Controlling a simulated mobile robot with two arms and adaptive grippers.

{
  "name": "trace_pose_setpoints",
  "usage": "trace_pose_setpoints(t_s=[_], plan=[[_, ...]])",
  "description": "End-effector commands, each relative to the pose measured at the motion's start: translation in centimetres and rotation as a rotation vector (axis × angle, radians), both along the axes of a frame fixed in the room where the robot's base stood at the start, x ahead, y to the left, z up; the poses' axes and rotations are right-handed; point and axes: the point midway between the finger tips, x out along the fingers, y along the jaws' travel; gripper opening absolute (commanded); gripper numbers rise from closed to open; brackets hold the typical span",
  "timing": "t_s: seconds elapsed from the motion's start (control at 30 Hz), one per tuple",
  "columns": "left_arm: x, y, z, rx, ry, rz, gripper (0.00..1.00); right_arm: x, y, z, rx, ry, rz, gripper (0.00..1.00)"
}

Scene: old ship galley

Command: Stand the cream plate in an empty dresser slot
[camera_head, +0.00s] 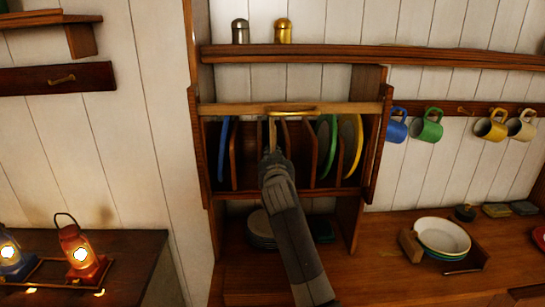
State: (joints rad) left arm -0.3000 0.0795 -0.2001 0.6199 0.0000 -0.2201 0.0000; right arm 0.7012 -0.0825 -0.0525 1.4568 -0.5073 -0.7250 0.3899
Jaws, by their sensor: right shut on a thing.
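The dresser rack (375,150) has upright slots split by dark wooden dividers. A blue plate (223,148) stands at its left; a green plate (327,145) and a yellow plate (353,147) stand at its right. My right gripper (272,152) is at the rack's middle, shut on a thin pale thing seen edge-on, which looks like the cream plate (272,131). It is upright between dividers. My gripper and arm hide its lower part, so I cannot tell whether it touches the slot floor. My left gripper is not in view.
A pale dish (442,234) tops a stack on the counter at right. Stacked plates (260,229) stand below the rack. Mugs, including a green one (426,126), hang at right. A red lantern (78,247) stands lower left. A wooden rail (225,109) crosses the rack's front top.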

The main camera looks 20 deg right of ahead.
Motion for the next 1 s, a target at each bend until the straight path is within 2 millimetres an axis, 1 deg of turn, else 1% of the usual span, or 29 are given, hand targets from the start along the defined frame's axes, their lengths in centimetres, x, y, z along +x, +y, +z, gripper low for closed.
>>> trace_pose_setpoints(t_s=[0.03, 0.3, 0.33, 0.37, 0.4, 0.57, 0.6, 0.63, 1.0], plan=[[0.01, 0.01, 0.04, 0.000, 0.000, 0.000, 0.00, 0.00, 0.02, 0.35, -0.001, -0.007, 0.001, 0.00], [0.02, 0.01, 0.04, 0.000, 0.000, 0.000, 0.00, -0.01, 0.02, 0.36, -0.001, -0.007, 0.001, 0.00], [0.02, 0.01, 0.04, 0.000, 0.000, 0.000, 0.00, -0.01, 0.02, 0.36, -0.001, -0.007, 0.001, 0.17], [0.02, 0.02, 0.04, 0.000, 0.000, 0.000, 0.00, -0.01, 0.02, 0.36, -0.001, -0.007, 0.001, 0.24], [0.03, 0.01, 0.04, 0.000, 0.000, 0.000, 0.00, -0.01, 0.03, 0.33, 0.000, -0.006, 0.001, 0.33], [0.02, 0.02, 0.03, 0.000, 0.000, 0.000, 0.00, 0.00, 0.09, 0.23, 0.000, -0.004, 0.002, 0.34], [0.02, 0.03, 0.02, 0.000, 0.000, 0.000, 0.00, 0.00, 0.08, -0.10, 0.002, 0.003, 0.001, 0.32], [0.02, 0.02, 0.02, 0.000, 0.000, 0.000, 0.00, 0.00, 0.08, -0.11, 0.002, 0.003, 0.001, 0.37], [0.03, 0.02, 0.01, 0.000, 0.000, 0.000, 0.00, 0.00, 0.15, -0.30, 0.002, 0.006, 0.002, 0.37]])
